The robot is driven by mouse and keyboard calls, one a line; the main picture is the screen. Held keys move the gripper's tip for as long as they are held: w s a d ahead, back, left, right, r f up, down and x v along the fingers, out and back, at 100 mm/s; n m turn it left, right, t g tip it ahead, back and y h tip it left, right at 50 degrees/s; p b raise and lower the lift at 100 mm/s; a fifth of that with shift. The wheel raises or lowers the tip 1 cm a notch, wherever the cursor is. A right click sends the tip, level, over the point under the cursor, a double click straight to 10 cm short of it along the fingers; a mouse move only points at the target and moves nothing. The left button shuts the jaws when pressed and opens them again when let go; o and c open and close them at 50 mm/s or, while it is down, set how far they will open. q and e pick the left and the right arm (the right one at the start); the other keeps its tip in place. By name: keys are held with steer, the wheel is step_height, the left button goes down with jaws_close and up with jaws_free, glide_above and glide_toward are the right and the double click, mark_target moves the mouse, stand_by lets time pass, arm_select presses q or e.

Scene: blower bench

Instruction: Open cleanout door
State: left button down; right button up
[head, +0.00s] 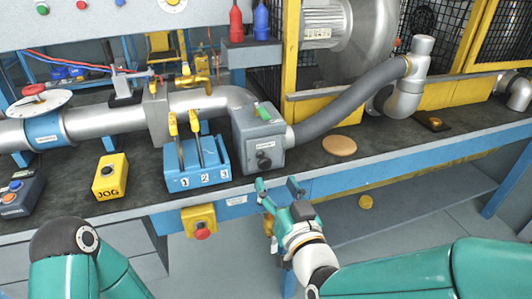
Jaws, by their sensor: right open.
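A grey box (258,140) sits in the duct line at mid-bench, with a small label, a dark round knob and a green piece on top. I cannot read the label or tell for sure that its front is the cleanout door; no opening shows in it. My right gripper (278,188) is open and empty, with its fingers pointing up toward the bench's front edge, just below and in front of the grey box and apart from it. My left arm shows at the lower left, but its gripper is out of view.
A blue block (196,165) with yellow-handled levers stands left of the box. A yellow JOG box (110,177) and a red-buttoned yellow box (200,221) are farther left and below. A grey hose (350,105) leaves the box rightward. A tan disc (339,146) lies on the bench.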

mark_target(266, 166)
steer(key=x, duration=0.8)
steer(key=shift+w+a+f, duration=0.1)
steer(key=shift+w+f, duration=0.1)
steer(key=shift+w, duration=0.2)
